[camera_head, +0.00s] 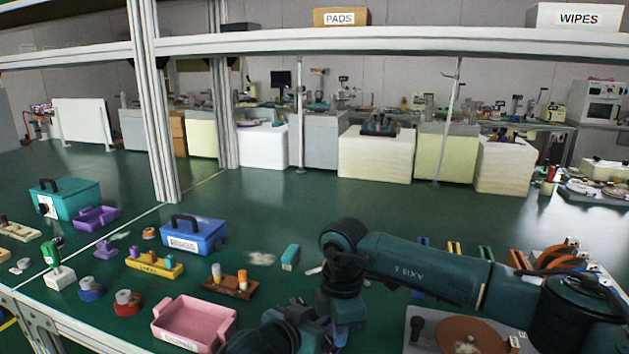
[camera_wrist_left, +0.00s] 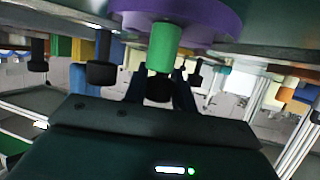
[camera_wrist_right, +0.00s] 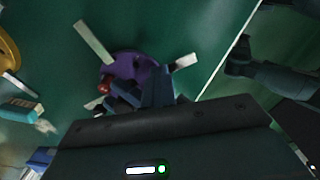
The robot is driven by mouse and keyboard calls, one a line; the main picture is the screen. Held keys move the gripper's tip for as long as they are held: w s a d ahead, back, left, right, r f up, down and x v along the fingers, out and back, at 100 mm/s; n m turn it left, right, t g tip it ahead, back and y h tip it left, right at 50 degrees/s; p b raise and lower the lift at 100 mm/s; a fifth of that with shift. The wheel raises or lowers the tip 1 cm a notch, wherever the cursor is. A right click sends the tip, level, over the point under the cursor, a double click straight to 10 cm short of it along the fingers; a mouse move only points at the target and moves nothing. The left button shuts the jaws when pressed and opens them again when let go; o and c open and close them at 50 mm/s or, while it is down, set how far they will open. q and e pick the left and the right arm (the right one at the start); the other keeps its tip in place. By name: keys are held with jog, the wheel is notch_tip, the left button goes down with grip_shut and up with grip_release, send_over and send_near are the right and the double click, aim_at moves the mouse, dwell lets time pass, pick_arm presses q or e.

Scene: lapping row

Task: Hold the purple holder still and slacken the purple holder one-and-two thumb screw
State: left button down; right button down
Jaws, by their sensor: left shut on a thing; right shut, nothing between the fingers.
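The purple holder (camera_wrist_right: 128,66) shows in the right wrist view as a round body with pale flat strips reaching outward from it. A small red knob (camera_wrist_right: 103,88) sits at its edge. My right gripper (camera_wrist_right: 160,85) is shut and empty beside the holder; whether it touches cannot be told. In the left wrist view the holder's purple disc (camera_wrist_left: 190,15) is at the top, with a green cylinder under it. My left gripper (camera_wrist_left: 160,80) is shut around this part. In the head view my right gripper (camera_head: 340,328) and the holder (camera_head: 312,326) overlap, largely hidden by my arms.
A pink tray (camera_head: 195,325) stands left of my arms. Behind it are a brown block with pegs (camera_head: 230,287), a blue case (camera_head: 193,236) and a teal block (camera_head: 290,257). A lapping plate (camera_head: 470,335) is at the right. The green bench is clear farther back.

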jog(key=shift+w+a, duration=0.4)
jog(key=shift+w, duration=0.1)
dwell(0.3)
jog(key=shift+d, duration=0.1)
jog(key=shift+w+d+r, duration=0.1)
jog(key=shift+w+d, duration=0.15)
jog(key=shift+d, duration=0.05)
notch_tip(320, 180, up, 6)
jog(key=shift+d+f, duration=0.1)
dwell(0.4)
